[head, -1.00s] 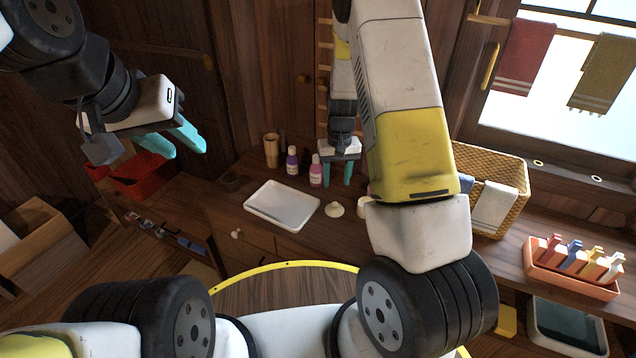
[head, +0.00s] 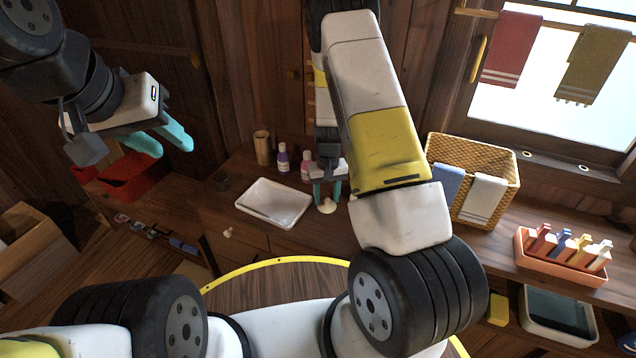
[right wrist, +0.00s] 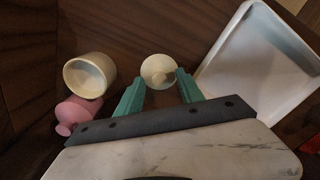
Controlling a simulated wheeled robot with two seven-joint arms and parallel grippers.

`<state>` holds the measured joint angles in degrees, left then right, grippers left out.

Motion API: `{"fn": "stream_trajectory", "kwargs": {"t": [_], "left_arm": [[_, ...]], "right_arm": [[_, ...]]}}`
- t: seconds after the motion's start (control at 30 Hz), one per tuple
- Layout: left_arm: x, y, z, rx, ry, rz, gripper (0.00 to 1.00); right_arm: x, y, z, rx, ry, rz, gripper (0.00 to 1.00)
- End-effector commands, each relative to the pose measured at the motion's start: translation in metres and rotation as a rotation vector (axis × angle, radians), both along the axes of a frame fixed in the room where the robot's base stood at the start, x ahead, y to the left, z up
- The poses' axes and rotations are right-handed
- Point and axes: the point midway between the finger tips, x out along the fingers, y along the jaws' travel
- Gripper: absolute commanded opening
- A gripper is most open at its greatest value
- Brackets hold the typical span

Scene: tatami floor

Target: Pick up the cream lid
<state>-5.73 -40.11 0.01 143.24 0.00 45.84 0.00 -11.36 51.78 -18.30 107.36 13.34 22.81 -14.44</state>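The cream lid (head: 327,206) lies on the wooden counter just right of the white tray (head: 250,205). In the right wrist view the round cream lid (right wrist: 159,70) with its small knob sits between and just beyond the fingertips. My right gripper (head: 327,199) is open, pointing down over the lid; its teal fingers show apart in the right wrist view (right wrist: 160,82). I cannot tell whether they touch the lid. My left gripper (head: 172,145) is open and empty, in the air at the left. A cream cup (right wrist: 90,75) stands beside the lid; my arm hides it in the head view.
Purple (head: 283,160) and pink (head: 306,165) bottles and a wooden cup (head: 262,148) stand behind the tray. A wicker basket (head: 505,160) with cloths and an orange rack (head: 540,262) are at the right. A red bin (head: 130,185) is at the left.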

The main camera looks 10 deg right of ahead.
Motion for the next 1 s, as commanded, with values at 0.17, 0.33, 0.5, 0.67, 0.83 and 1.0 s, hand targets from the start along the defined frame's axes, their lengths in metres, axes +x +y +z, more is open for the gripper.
{"fn": "stream_trajectory", "kwargs": {"t": [0.17,0.33,0.5,0.67,0.83,1.0], "left_arm": [[0.0,0.0,0.0,0.0,0.0,0.0,0.36],[0.0,0.0,0.0,0.0,0.0,0.0,0.36],[0.0,0.0,0.0,0.0,0.0,0.0,0.36],[0.0,0.0,0.0,0.0,0.0,0.0,0.36],[0.0,0.0,0.0,0.0,0.0,0.0,0.36],[0.0,0.0,0.0,0.0,0.0,0.0,0.36]], "right_arm": [[0.0,0.0,0.0,0.0,0.0,0.0,0.11],[0.0,0.0,0.0,0.0,0.0,0.0,0.0],[0.0,0.0,0.001,0.0,0.0,0.0,0.0],[0.001,0.0,0.004,0.0,-0.001,0.0,0.0],[0.001,0.0,0.018,0.0,-0.002,0.001,0.0],[-0.007,0.0,0.038,0.0,0.002,-0.001,0.0]]}}
